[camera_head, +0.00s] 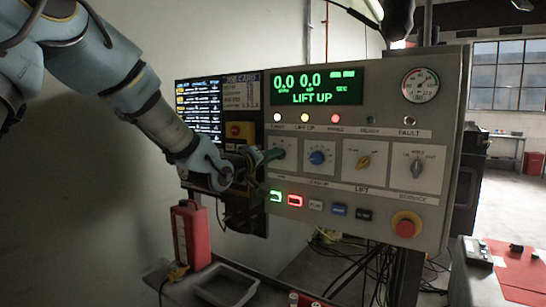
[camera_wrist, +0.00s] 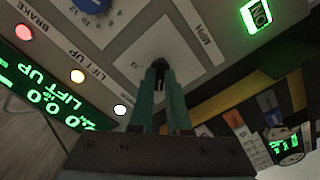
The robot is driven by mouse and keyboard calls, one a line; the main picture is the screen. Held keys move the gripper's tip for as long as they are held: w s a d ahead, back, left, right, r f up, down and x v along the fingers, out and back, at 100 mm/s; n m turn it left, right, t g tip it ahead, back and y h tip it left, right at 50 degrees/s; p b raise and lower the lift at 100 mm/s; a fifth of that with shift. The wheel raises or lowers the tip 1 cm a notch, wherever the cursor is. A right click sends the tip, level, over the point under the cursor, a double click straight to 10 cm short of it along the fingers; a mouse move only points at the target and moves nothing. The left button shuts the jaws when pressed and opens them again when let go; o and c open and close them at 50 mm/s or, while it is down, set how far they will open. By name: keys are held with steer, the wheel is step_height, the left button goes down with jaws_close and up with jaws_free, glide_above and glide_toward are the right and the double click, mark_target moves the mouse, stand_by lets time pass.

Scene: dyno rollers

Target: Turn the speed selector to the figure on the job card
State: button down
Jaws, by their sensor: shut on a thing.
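The speed selector (camera_wrist: 159,64) is a small dark knob on a pale square plate marked MPH, in the upper middle of the wrist view. My gripper (camera_wrist: 160,76) has its green fingers shut on this knob. In the head view my gripper (camera_head: 270,156) reaches in from the left to the leftmost dial plate (camera_head: 288,143) of the control panel and covers most of the knob. The knob's pointer and setting are hidden by the fingers. The job card (camera_head: 242,91) hangs left of the green display; its figure is too small to read with certainty.
The panel (camera_head: 385,85) has a green display (camera_head: 318,85) reading 0.0 0.0 and LIFT UP. Lit buttons and a red emergency stop (camera_head: 407,225) sit below.

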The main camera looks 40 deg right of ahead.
steer(key=shift+f+m+b, duration=0.15)
steer(key=shift+m+b, duration=0.15)
steer(key=shift+b, duration=0.25)
steer(key=shift+m+b, duration=4.1)
steer(key=shift+b, duration=0.4)
steer(key=c, duration=0.9)
jaws_free()
steer(key=shift+s, duration=0.1)
steer(key=b+v, duration=0.1)
steer(key=v, duration=0.9)
steer(key=shift+a, duration=0.4)
